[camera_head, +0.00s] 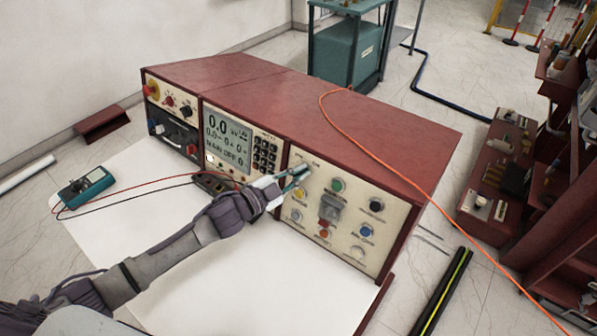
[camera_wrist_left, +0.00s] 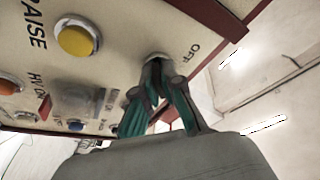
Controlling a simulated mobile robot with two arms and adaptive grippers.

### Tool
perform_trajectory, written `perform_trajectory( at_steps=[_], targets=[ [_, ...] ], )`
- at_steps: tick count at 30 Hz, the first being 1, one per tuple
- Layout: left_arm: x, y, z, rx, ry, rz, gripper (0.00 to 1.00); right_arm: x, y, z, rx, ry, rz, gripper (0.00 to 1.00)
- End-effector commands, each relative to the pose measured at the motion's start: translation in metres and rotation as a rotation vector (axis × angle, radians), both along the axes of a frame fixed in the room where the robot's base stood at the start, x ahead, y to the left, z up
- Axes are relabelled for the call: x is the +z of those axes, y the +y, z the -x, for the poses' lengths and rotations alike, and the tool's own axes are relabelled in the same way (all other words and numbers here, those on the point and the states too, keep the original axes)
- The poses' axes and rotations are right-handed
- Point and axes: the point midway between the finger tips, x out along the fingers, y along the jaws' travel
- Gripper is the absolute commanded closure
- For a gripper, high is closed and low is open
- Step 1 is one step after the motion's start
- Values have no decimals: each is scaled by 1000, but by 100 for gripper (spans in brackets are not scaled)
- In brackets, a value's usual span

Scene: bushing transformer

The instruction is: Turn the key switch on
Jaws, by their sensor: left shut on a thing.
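The red console's right panel (camera_head: 325,218) is cream with several round buttons. My left gripper (camera_head: 299,171) reaches its upper left corner. In the left wrist view its fingers (camera_wrist_left: 158,72) are shut on the key switch (camera_wrist_left: 157,56), beside the printed word OFF. The fingers hide most of the switch, so I cannot tell which way the key points. In the head view the gripper covers the switch. My right gripper is not in view.
A yellow button (camera_wrist_left: 76,39) sits close to the switch. A white table top (camera_head: 270,285) spreads in front of the console. A teal multimeter (camera_head: 86,186) with red and black leads lies at left. An orange cable (camera_head: 385,165) crosses the console top.

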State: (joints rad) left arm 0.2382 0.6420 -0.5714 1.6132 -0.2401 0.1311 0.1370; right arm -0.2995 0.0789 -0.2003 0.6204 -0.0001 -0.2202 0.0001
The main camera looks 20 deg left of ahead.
Motion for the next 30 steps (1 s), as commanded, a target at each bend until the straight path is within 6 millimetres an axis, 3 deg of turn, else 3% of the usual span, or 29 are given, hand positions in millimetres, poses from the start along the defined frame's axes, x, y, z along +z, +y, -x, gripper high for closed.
perform_trajectory(
  at_steps=[12, 13, 17, 26, 30],
  targets=[
    [-1, 0, 0, -1, -2, -8, 100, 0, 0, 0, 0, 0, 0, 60],
    [-1, 0, 0, -1, -2, -8, 88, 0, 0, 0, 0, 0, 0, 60],
    [0, 0, 0, -1, -3, -7, 68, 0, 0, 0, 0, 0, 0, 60],
    [0, 1, 1, -1, -2, -6, 68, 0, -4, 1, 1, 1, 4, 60],
    [-2, 7, 11, -2, 1, -6, 68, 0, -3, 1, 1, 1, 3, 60]
  ],
)
